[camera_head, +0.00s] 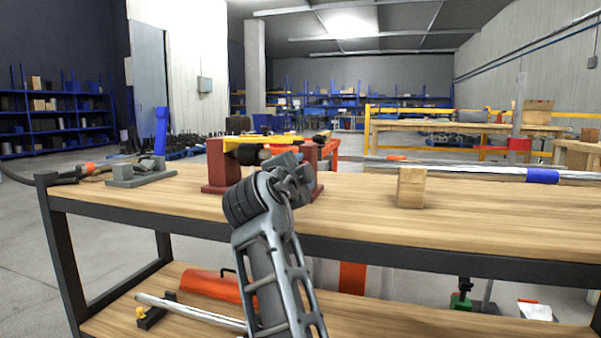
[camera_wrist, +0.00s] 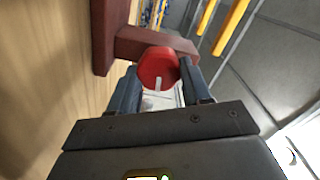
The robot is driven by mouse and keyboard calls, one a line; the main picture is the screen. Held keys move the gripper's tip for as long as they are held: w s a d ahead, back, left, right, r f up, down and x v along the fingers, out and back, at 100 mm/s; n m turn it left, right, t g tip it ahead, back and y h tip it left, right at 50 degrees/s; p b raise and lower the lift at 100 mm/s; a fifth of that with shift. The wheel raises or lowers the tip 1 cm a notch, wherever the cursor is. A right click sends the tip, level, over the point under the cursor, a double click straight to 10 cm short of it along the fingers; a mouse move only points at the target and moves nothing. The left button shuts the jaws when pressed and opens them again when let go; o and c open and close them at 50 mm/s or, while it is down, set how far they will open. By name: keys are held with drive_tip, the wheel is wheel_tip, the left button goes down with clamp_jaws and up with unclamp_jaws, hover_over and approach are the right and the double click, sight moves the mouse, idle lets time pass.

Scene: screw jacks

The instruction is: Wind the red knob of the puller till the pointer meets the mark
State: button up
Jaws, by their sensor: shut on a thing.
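The puller is a dark red frame (camera_head: 216,165) with a yellow bar (camera_head: 262,140) across its top, standing on the wooden bench in the head view. Its frame (camera_wrist: 150,42) also shows in the wrist view. The red knob (camera_wrist: 156,66) is at the near end of the frame's arm, with a pale strip at its lower edge. My gripper (camera_wrist: 158,72) is shut on the red knob, one finger on each side. In the head view my gripper (camera_head: 290,172) is in front of the puller and hides the knob. I cannot make out the pointer or mark.
The bench top (camera_head: 350,205) has a wooden block (camera_head: 411,188) to the right and a grey metal piece (camera_head: 140,172) to the left. Long metal bars (camera_head: 470,170) lie behind the block. The bench top between puller and block is clear.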

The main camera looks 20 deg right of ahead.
drive_tip(key=shift+f, duration=0.25)
drive_tip(key=o, duration=1.1)
drive_tip(key=shift+r, duration=0.15)
drive_tip(key=shift+c, duration=0.2)
drive_tip(key=p+v, duration=0.2)
drive_tip(key=v, duration=0.5)
drive_tip(key=shift+s+a, duration=0.25)
drive_tip(key=shift+s, duration=0.05)
